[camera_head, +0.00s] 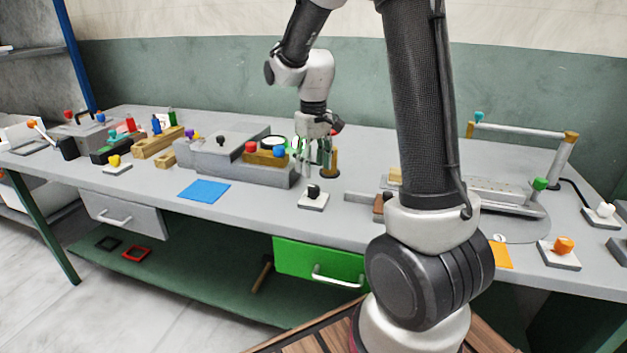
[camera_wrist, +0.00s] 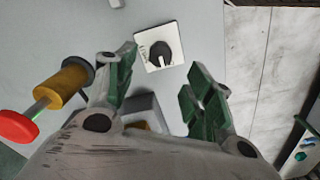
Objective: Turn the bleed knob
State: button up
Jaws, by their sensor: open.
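A black knob (camera_head: 313,191) sits on a small white plate (camera_head: 313,203) near the table's front edge; which knob is the bleed knob is not labelled legibly. In the wrist view this black knob (camera_wrist: 160,52) shows a white pointer line, and its plate (camera_wrist: 170,28) has small marks. My gripper (camera_head: 318,165) points down above the table, behind the knob and apart from it. In the wrist view my gripper (camera_wrist: 163,68) has its green-padded fingers spread wide with nothing between them, and the knob appears just beyond the fingertips.
A red-capped brass post (camera_wrist: 60,85) stands close to the left finger. A grey block (camera_head: 240,165) with a gauge and coloured knobs stands left of my gripper. A blue sheet (camera_head: 204,191) lies on the table. An orange knob (camera_head: 564,245) is at the right.

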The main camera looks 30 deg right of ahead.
aim_at(314, 186)
notch_tip(314, 186, up, 5)
jog(key=shift+f, duration=0.15)
dwell(0.5)
jog(key=s+r+m+t, duration=0.1)
jog(key=s+r, duration=0.3)
jog(key=s, duration=0.8)
jog(key=s+r+m+t, duration=0.1)
jog(key=s+r+t, duration=0.2)
jog(key=s, duration=0.8)
jog(key=shift+s+d+r, duration=0.35)
jog(key=shift+r, duration=0.3)
